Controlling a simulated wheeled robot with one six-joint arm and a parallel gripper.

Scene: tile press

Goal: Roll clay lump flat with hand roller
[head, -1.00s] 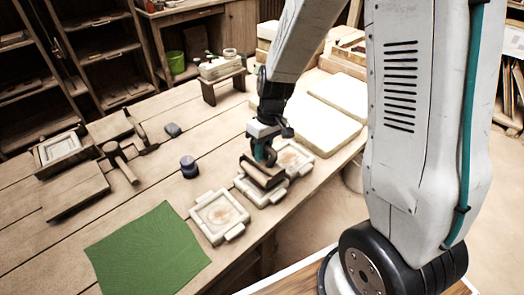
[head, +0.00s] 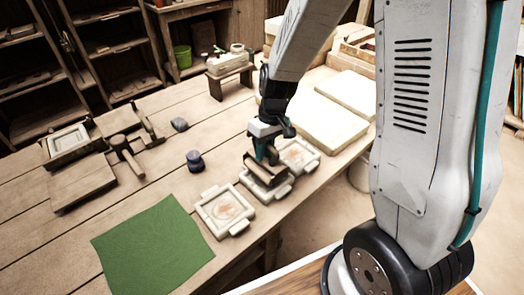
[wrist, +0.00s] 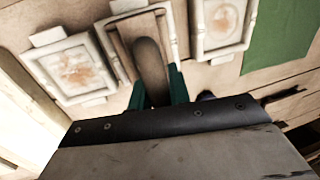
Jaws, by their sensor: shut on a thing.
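My gripper (head: 266,156) is shut on a brown wooden tool (head: 265,171) with a dark rounded grip. In the wrist view, the teal fingers (wrist: 157,88) flank that grip (wrist: 150,62). The tool may be the hand roller; its underside is hidden. It is over the middle of three pale square moulds (head: 278,192), and I cannot tell whether it touches. This mould's rim also shows in the wrist view (wrist: 103,45). The tool covers most of its inside, and no clay lump shows clearly. The near mould (head: 225,211) and far mould (head: 299,156) have reddish-brown stains inside.
A green cloth (head: 152,245) lies near the front of the wooden bench. A small dark pot (head: 195,162), a mallet (head: 125,156) and a wooden board (head: 82,185) are to the left. Pale slabs (head: 328,120) lie beyond the moulds. The bench edge is close on the moulds' right.

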